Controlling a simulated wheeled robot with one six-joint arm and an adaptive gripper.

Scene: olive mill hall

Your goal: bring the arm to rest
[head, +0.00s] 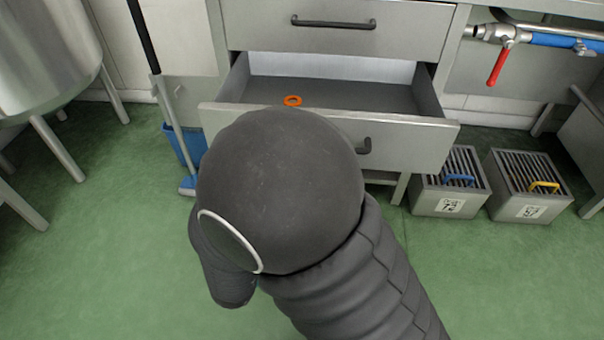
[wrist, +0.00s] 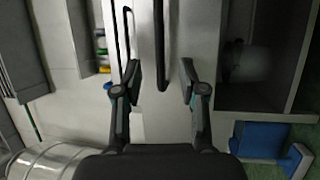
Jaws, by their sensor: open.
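My gripper (wrist: 159,75) shows in the wrist view, with its two dark fingers apart and nothing between them. Pale cabinet fronts with dark bar handles lie beyond the fingers, and one handle (wrist: 160,45) appears between and above the fingertips. I cannot tell how far off it is. In the head view my dark arm is bent in front of the drawers and hides the gripper.
An open drawer (head: 430,133) holds an orange ring (head: 293,100); a closed drawer (head: 335,38) is above. Two grated crates (head: 437,203) (head: 519,210) stand right on the green floor. A steel tank (head: 45,50) and blue bucket (head: 186,141) are left.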

